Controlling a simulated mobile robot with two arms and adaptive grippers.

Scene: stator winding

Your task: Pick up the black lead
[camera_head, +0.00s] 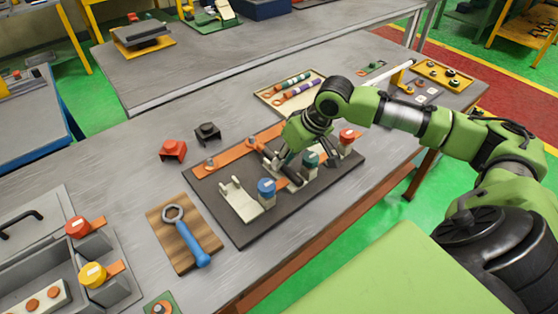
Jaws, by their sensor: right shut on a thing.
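My right gripper (277,162) reaches in from the right and points down over the dark board (228,218). It is shut on a small dark piece, which I take to be the black lead (292,175), between the orange strip and the coloured posts. The gripper and its wrist hide part of the lead, so its full shape does not show. My left gripper is not in view.
The board bears an orange strip (237,154), a white bracket (240,199), and blue (267,188), green (310,160) and red (347,138) capped posts. Red (172,150) and black (207,132) blocks stand behind it. A wrench (187,234) lies to the left. A tray of coloured rods (292,88) lies behind.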

